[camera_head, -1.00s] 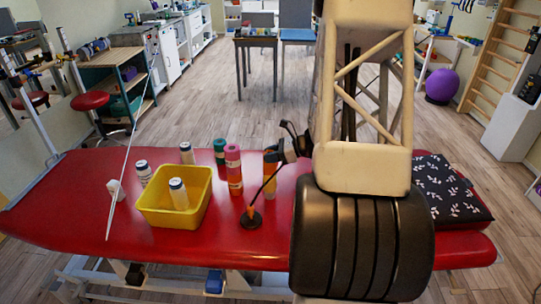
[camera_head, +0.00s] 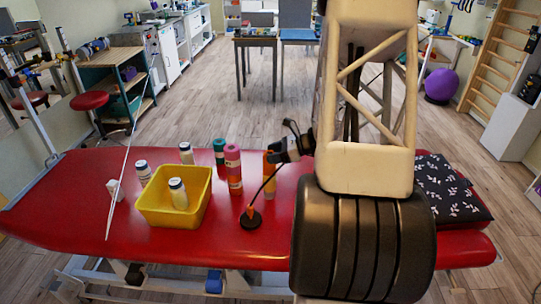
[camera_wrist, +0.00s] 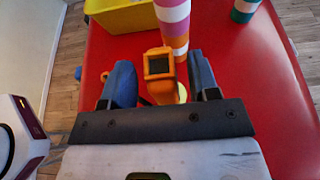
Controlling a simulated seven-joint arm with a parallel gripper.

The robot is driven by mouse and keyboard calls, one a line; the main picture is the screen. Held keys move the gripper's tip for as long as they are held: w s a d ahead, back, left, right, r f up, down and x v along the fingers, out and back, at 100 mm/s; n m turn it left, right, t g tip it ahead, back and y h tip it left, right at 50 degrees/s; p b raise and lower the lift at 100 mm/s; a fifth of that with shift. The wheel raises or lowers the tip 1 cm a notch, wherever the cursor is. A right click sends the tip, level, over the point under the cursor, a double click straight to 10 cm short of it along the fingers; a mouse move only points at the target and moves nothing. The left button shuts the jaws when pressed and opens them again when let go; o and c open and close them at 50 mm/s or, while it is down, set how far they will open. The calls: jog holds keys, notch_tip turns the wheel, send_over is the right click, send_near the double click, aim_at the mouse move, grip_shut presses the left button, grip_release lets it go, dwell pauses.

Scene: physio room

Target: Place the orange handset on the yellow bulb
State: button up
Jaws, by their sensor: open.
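The orange handset (camera_wrist: 160,65), with a dark square screen, stands between my gripper's two blue fingers in the wrist view. A small yellow piece (camera_wrist: 183,92) shows just beside the handset, low near the right finger. It may be the yellow bulb, but it is mostly hidden.
A red treatment table (camera_head: 75,205) carries a yellow bin (camera_head: 160,218) with a bottle in it, a pink and orange striped cylinder (camera_head: 233,168), a teal cylinder (camera_head: 219,150) and several white bottles. A black disc (camera_head: 251,220) with a thin stem lies in front. The table's left part is clear.

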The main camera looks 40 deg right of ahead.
jog(key=v, duration=1)
jog(key=shift+s+d, duration=0.25)
jog(key=shift+r, duration=0.1)
dwell(0.4)
jog(key=s+a+r+n+g+h, duration=0.1)
jog(key=a+r+n+g, duration=0.25)
jog(key=a, duration=0.65)
jog(key=a+r+n+g+h, duration=0.15)
jog(key=a+r+n, duration=0.3)
jog(key=a, duration=0.55)
jog(key=s+a+r+n+g, duration=0.1)
jog(key=a+r+n+g, duration=0.25)
jog(key=a, duration=0.55)
jog(key=s+a+r+n+h, duration=0.2)
jog(key=s+a+n+h, duration=0.1)
jog(key=s+a+n, duration=0.4)
jog(key=s+a+r+n+t+h, duration=0.1)
jog(key=s+a+r+n+h, duration=0.2)
jog(key=s+a+n, duration=0.5)
jog(key=s+a+h, duration=0.1)
jog(key=a, duration=0.1)
jog(key=shift+a, duration=0.35)
